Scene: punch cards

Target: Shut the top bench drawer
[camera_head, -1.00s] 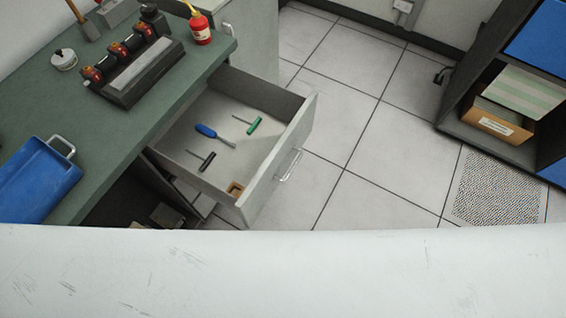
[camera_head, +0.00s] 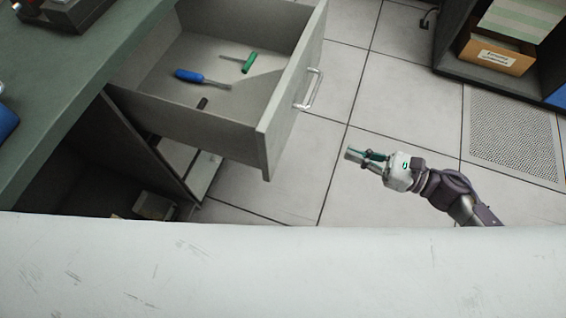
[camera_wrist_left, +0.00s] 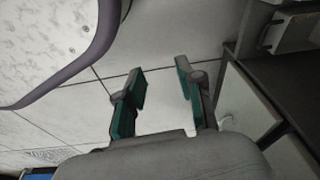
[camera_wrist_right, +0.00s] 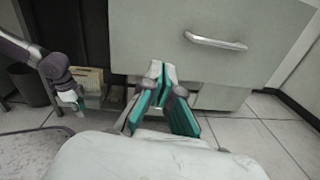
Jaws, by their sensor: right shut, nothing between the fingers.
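The top bench drawer (camera_head: 200,120) is pulled well out from under the green bench top (camera_head: 80,75). Its grey front panel (camera_head: 290,95) carries a metal handle (camera_head: 312,90). The panel (camera_wrist_right: 130,35) and handle (camera_wrist_right: 215,42) also show in the right wrist view, ahead of my right gripper. My right gripper (camera_head: 352,155) is shut and empty, in front of the drawer and apart from it in the head view. Its closed fingers (camera_wrist_right: 158,72) show in the right wrist view. My left gripper (camera_wrist_left: 160,75) is open and empty in the left wrist view; it is out of the head view.
A dark shelf with a cardboard box (camera_head: 495,55) stands at the right.

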